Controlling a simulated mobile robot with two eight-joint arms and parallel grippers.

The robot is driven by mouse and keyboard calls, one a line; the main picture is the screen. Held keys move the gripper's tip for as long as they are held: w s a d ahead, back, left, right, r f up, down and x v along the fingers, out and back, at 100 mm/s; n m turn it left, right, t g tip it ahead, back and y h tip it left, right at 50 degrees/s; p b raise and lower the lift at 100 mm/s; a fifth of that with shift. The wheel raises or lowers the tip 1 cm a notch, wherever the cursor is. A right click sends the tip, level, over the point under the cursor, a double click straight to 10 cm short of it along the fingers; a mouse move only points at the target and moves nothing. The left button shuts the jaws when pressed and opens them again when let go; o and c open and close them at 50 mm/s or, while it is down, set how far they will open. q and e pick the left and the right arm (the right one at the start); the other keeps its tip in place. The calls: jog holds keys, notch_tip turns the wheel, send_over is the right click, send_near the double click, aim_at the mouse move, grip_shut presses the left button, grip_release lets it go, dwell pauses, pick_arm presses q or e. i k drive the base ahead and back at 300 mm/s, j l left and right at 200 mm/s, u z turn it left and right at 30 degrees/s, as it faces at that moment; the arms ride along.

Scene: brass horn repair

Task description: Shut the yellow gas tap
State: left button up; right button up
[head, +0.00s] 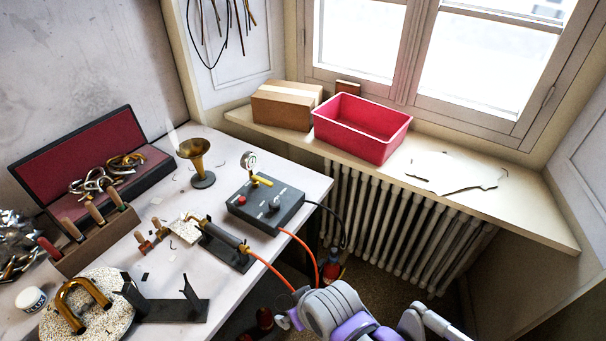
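The yellow gas tap (262,180) is a small yellow lever on the back edge of a dark grey box (285,212) on the workbench. It lies roughly level, pointing left to right, below a round pressure gauge (248,159). The box also has a red knob and a silver toggle. My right arm comes in at the bottom, and its gripper end (285,320) seems to be low beside the bench, well short of the tap. Its fingers are too small and partly hidden to read. My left gripper is out of view.
A torch (226,236) rests on a black stand, with an orange hose running from it. A brass bell (195,154) stands left of the box. A red case (88,158), tool rack and soldering pad fill the left. A pink bin (362,128) and carton (285,105) sit on the sill.

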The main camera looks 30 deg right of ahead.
aim_at(256, 179)
jog(key=z, duration=0.85)
